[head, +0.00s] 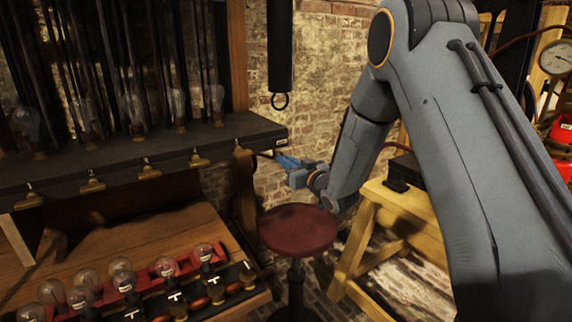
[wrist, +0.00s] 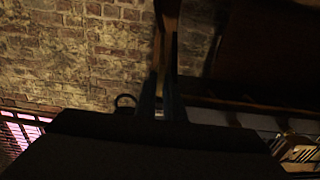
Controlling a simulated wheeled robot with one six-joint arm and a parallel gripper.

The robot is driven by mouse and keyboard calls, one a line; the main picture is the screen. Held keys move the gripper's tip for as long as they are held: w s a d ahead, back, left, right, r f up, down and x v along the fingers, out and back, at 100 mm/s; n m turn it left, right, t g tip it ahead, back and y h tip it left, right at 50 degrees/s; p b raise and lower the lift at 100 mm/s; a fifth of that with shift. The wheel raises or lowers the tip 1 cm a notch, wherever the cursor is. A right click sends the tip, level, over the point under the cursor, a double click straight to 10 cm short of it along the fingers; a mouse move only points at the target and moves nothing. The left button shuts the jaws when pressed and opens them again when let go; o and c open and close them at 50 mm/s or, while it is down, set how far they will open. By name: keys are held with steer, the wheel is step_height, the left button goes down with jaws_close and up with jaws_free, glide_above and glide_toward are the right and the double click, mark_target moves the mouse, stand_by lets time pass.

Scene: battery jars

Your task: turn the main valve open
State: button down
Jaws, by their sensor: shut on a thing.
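My gripper (head: 287,161) has blue fingers and reaches left to the right end of the dark shelf (head: 130,150), above the red stool. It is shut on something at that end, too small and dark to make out. In the wrist view the fingers (wrist: 160,95) are close together, with a brown wooden bar (wrist: 167,35) in line beyond them. I cannot tell whether this bar is between the fingers or behind them. No valve can be picked out with certainty. A red part (head: 562,130) at the right edge, below a round gauge (head: 556,57), is cut off.
A red-topped stool (head: 298,230) stands below my gripper. A black cylinder with a ring (head: 280,50) hangs above it. Glass bulbs stand on the shelf and on the sloped wooden bench (head: 120,250). A yellow wooden table (head: 400,205) is at right. A brick wall is behind.

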stand_by(0.4)
steer(key=c, duration=1.9)
jaws_free()
steer(key=shift+o, duration=0.2)
steer(key=shift+d, duration=0.1)
steer(key=b+v, duration=0.2)
steer(key=v, duration=0.5)
steer(key=shift+s+d, duration=0.15)
steer(key=shift+s, duration=0.2)
